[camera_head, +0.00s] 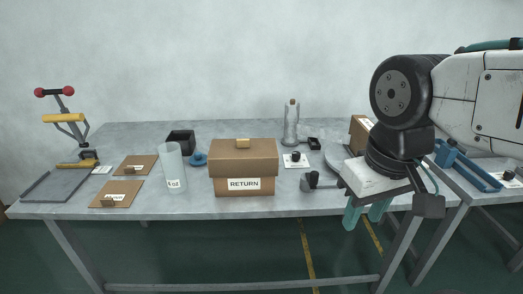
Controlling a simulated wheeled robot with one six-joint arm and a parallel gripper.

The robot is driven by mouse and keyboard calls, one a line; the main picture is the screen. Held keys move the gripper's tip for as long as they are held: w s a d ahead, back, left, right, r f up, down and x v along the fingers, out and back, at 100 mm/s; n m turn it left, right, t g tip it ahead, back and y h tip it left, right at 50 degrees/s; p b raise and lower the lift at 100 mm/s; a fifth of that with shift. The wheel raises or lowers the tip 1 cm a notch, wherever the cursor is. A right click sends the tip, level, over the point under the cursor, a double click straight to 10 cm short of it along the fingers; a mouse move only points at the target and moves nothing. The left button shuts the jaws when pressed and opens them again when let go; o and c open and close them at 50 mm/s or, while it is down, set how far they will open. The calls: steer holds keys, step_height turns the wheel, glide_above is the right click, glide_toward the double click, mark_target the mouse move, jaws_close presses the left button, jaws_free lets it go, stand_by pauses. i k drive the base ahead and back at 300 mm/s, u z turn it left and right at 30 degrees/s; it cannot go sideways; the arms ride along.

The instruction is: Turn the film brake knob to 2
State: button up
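A small black knob (296,156) sits on a white plate (303,164) on the table, just in front of the film roll stand (291,125). It looks like the film brake knob, but its markings are too small to read, so I cannot tell its setting. A second black knob (508,175) on a white plate shows at the far right. My gripper (362,219), with teal fingers, hangs in front of the table's front edge, to the right of and nearer than the first knob. Its fingers point down, with a gap between them and nothing visible in it.
A brown box marked RETURN (243,184) stands left of the knob. A clear cup stack (172,168) and a lever press (72,140) stand left. A blue frame (465,166) is at right.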

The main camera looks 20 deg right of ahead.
mark_target(296, 155)
steer(key=z, duration=0.05)
steer(key=i, duration=1)
steer(key=z, duration=0.45)
